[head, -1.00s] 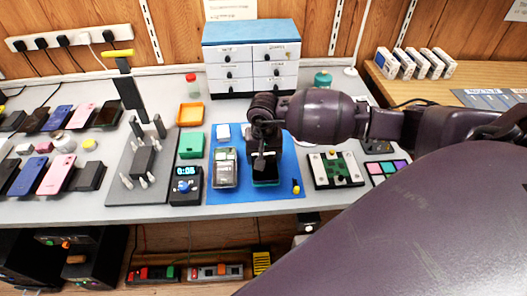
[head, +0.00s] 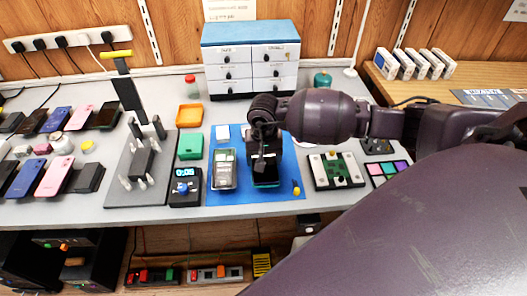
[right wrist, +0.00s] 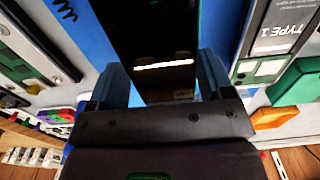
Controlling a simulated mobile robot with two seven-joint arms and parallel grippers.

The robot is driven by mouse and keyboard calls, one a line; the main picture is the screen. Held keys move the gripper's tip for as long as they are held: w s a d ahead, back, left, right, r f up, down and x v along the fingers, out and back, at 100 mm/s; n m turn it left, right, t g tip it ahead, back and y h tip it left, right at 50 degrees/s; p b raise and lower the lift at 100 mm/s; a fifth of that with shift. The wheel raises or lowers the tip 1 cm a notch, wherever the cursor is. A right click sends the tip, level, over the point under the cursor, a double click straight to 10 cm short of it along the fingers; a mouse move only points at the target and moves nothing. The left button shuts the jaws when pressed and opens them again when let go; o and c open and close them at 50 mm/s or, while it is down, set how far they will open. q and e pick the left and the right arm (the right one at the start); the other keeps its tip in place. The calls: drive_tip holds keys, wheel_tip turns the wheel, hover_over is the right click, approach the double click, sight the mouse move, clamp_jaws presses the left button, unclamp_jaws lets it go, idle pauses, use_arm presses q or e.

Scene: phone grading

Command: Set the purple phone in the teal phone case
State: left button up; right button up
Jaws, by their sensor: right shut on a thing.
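My right gripper (head: 264,160) is over the blue mat (head: 285,165), fingers pointing down. In the right wrist view it (right wrist: 160,92) is shut on a phone (right wrist: 155,35) with a dark glossy face. The phone's back is hidden, so I cannot tell its colour. In the head view this phone (head: 266,176) shows as a dark slab under the gripper. A thin teal edge of the phone case (head: 267,186) shows at the phone's near end. I cannot tell whether the phone is inside the case or just above it. My left gripper is not in view.
A clear-topped box (head: 224,168) stands just left of the phone. A green tray (head: 190,146) and a timer (head: 185,187) are further left. A circuit-board fixture (head: 336,170) is at right. Several phones, one violet-blue (head: 25,177), lie at far left. Drawers (head: 250,70) stand behind.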

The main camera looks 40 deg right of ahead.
drive_tip(key=o, duration=1)
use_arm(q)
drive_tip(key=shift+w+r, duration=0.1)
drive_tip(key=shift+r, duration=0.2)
use_arm(e)
drive_tip(key=shift+r, duration=0.75)
drive_tip(key=shift+r+p, duration=1.5)
drive_tip(key=shift+r, duration=1.9)
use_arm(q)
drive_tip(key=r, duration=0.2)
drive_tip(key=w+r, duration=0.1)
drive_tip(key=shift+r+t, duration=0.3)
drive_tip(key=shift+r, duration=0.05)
